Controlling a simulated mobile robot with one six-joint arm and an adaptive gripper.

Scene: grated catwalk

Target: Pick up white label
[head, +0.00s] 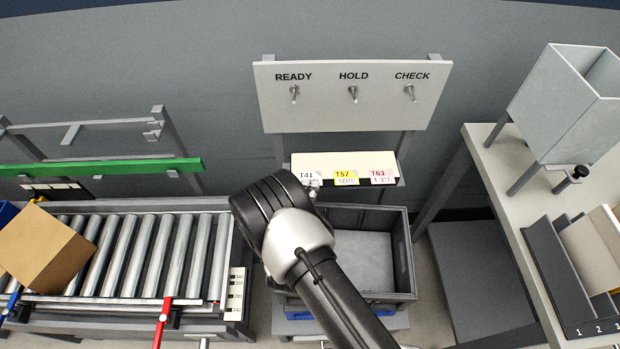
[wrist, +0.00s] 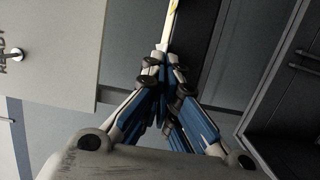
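The white label (head: 306,174), marked T41, is at the left end of the row on the pale sloped shelf (head: 342,159) below the sign panel. My gripper (head: 313,186) is at its lower right edge. In the wrist view the fingers of my gripper (wrist: 164,53) come together at the tips, at a thin white strip that looks like the label's edge. They look shut on it. The label still lies at the shelf front. The yellow label (head: 345,177), T57, and the pink label (head: 383,176), T63, sit to its right.
The panel (head: 352,116) with READY, HOLD and CHECK switches stands above the shelf. A grey tote (head: 402,250) is below it. A roller conveyor (head: 140,255) with a cardboard box (head: 45,248) is at left. A side table (head: 490,190) with a grey hopper (head: 560,115) is at right.

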